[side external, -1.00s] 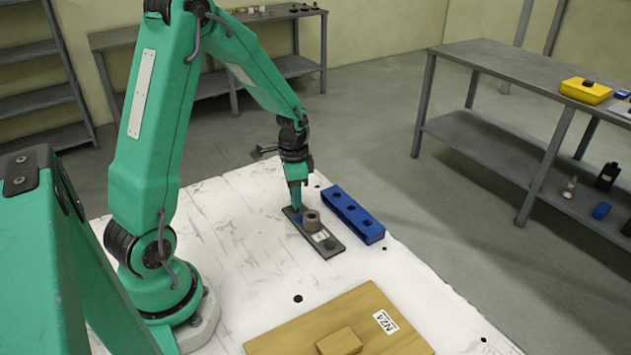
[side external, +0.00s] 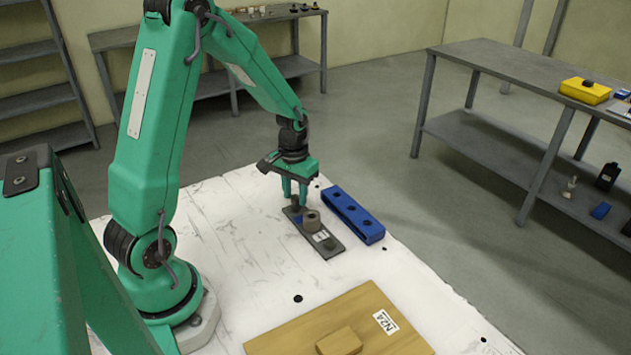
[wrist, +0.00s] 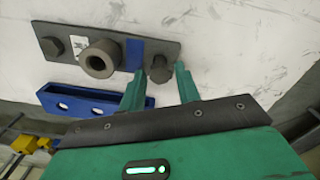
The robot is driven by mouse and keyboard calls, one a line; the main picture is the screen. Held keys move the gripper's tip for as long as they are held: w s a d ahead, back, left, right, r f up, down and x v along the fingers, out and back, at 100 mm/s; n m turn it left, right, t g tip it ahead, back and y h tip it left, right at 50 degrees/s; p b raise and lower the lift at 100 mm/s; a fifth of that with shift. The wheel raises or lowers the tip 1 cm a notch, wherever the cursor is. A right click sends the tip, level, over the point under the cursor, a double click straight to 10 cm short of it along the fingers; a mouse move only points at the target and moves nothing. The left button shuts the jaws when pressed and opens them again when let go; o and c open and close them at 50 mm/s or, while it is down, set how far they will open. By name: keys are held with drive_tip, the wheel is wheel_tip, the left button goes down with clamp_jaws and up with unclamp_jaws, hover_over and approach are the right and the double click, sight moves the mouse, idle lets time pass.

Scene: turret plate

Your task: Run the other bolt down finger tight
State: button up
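The dark turret plate (side external: 325,247) lies flat on the white table. A grey hollow cylinder (side external: 312,219) stands at its middle; it also shows in the wrist view (wrist: 99,59). One dark bolt (side external: 330,242) is at the near end, on the left in the wrist view (wrist: 52,46). The other bolt (wrist: 160,70) is at the far end, beside a blue patch (wrist: 133,54). My gripper (side external: 296,203) is over that far bolt. In the wrist view its green fingertips (wrist: 160,67) are apart, one each side of the bolt, with gaps visible.
A blue block with holes (side external: 352,214) lies right of the plate, close to it. A wooden board (side external: 290,335) with a small wooden block (side external: 339,341) lies at the front. A grey bench (side external: 500,75) stands off to the right.

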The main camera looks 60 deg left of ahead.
drive_tip(key=n, duration=0.7)
idle(0.5)
